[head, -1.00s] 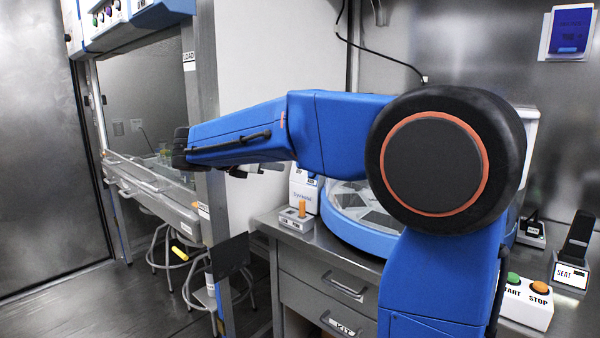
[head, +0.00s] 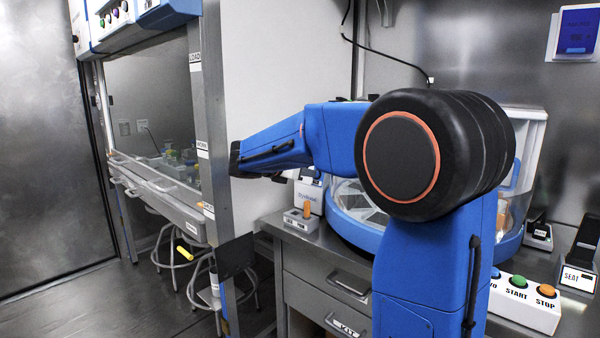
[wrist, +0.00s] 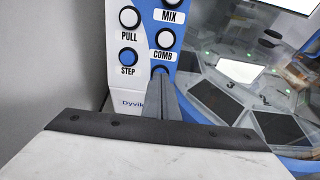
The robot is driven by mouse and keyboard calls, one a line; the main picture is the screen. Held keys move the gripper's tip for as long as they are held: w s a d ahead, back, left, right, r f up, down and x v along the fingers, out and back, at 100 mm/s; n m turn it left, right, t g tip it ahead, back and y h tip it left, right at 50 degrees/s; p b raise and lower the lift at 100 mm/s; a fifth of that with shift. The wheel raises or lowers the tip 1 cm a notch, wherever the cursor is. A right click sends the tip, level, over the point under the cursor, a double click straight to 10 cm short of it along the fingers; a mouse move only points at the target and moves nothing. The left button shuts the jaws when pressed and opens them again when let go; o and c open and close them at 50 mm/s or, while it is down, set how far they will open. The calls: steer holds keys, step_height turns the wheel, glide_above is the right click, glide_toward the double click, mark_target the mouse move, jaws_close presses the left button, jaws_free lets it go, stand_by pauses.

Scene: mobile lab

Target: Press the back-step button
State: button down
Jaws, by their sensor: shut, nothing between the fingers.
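A white and blue button panel fills the upper middle of the wrist view. It carries round buttons labelled PULL, MIX, COMB and STEP; the STEP button (wrist: 127,55) is blue and in clear view. Another blue button (wrist: 160,70) shows only in part under COMB, behind my fingertips, and its label is hidden. My gripper (wrist: 158,82) is shut and empty, its tips over that lower blue button; I cannot tell whether they touch it. In the head view, my gripper is small and mostly hidden by the arm, near the Dyvik-marked unit (head: 307,196).
A round blue and white machine with a clear lid (head: 353,232) stands right of the unit. A small box with an orange knob (head: 304,217) sits in front. A START/STOP box (head: 525,301) is at right on the steel bench. A hood stands at left.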

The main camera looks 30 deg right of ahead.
steer(key=shift+w+d+f, duration=0.1)
steer(key=shift+w+d, duration=0.05)
steer(key=shift+d, duration=0.2)
